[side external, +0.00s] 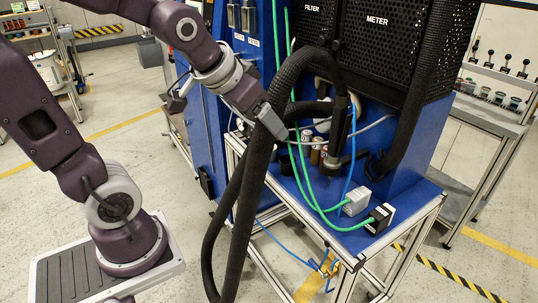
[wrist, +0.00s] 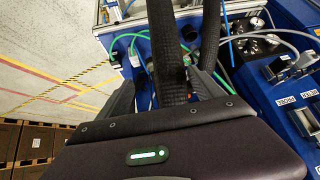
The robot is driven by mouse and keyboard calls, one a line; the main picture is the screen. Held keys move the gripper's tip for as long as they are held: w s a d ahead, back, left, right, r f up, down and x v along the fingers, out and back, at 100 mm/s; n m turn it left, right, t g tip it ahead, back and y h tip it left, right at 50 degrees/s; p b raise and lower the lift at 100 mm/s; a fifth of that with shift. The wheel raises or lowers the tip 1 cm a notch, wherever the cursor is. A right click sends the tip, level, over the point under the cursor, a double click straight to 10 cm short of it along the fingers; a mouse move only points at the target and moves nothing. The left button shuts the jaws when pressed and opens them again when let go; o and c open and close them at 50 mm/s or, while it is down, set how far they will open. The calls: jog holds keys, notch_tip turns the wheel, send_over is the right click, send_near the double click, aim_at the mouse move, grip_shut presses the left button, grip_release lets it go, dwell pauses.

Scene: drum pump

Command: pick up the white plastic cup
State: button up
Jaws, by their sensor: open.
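A small white cylindrical object (side external: 307,136) stands on the blue bench among other small containers, in the side external view. It may be the white plastic cup, but it is too small and partly covered to be sure. My gripper (side external: 280,132) is just left of these containers, close to the thick black hoses. In the wrist view my gripper (wrist: 160,77) has its two fingers apart, with a black corrugated hose showing between them. I cannot tell from these views whether the hose touches the fingers. No white cup can be made out in the wrist view; the hoses and my gripper's body cover much of it.
Thick black hoses (side external: 254,185) loop down in front of the bench (side external: 398,200). Green and blue cables run to a white connector (side external: 356,201) and a black connector (side external: 380,218). A black mesh METER housing (side external: 380,50) overhangs the bench. Open floor lies to the left.

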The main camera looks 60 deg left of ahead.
jog(key=w+a+f+t+y, duration=0.1)
jog(key=w+a+f, duration=0.5)
jog(key=w+a, duration=0.5)
jog(key=n+t+y, duration=0.2)
jog(key=t, duration=0.1)
send_over(264, 151)
jog(key=d, duration=0.6)
notch_tip(264, 151, down, 14)
jog(key=s+a+f+n+t+y, duration=0.15)
jog(key=s+a+f, duration=0.3)
jog(key=f, duration=0.45)
jog(key=shift+t+h, duration=0.25)
jog(key=x, duration=0.6)
jog(key=shift+w+d, duration=0.15)
jog(key=shift+w, duration=0.15)
jog(key=c, duration=1.4)
